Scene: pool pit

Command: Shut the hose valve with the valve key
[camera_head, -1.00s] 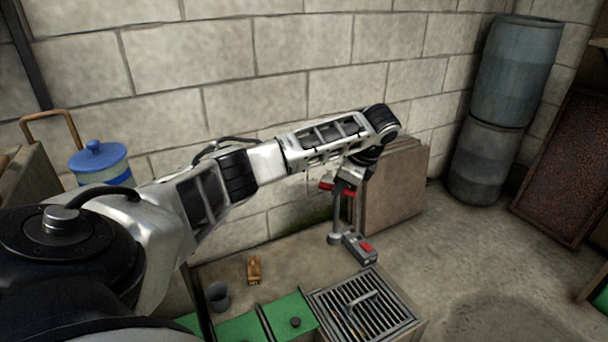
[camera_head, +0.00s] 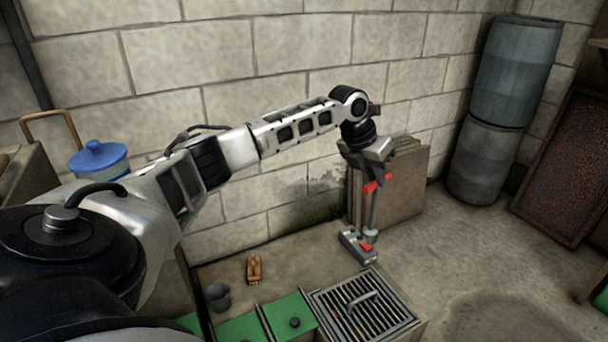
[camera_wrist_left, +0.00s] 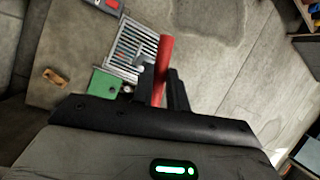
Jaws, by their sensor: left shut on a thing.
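My left gripper (camera_head: 376,176) is shut on the red handle of the valve key (camera_head: 374,210). The key's grey shaft hangs down nearly upright, with a round grey socket at its lower end. The red handle also shows between the fingers in the left wrist view (camera_wrist_left: 163,65). The hose valve looks to be the grey block with a red part (camera_head: 355,247) on the ledge. The socket appears at the block's far right end; I cannot tell whether they touch. The block also shows at the top of the left wrist view (camera_wrist_left: 103,5). My right gripper is out of view.
A metal grate with a handle (camera_head: 389,318) lies just in front of the block. Green panels (camera_head: 240,328), a grey cup (camera_head: 218,296) and a tan wooden item (camera_head: 254,268) are to the left. Flat slabs (camera_head: 407,185) lean on the wall behind.

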